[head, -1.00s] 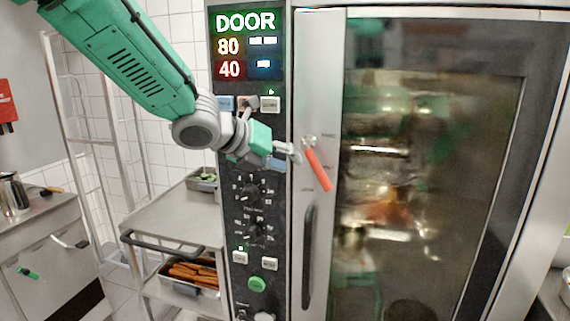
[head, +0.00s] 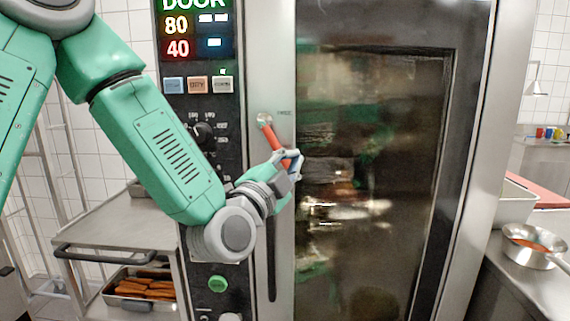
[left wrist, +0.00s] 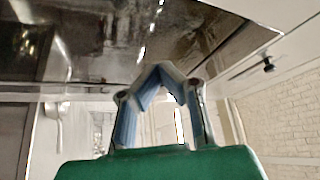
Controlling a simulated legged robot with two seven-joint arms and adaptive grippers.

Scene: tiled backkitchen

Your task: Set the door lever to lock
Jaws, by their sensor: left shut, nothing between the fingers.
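The door lever (head: 270,134) has a red handle on a round metal pivot on the oven's steel door frame. It slants down and to the right from the pivot. My left gripper (head: 292,160) is at the lower end of the handle, its fingers shut and empty. The fingers hide the lever's tip, and I cannot tell whether they touch it. The left wrist view shows the shut fingers (left wrist: 160,75) before the dark door glass; I cannot make out the lever there. My right gripper is out of view.
The oven door glass (head: 370,190) fills the middle. The control panel (head: 203,130) with knobs and a lit display is left of the lever. A vertical door handle (head: 271,260) is below it. A steel trolley (head: 110,225) stands at left, and a counter with a pan (head: 533,246) at right.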

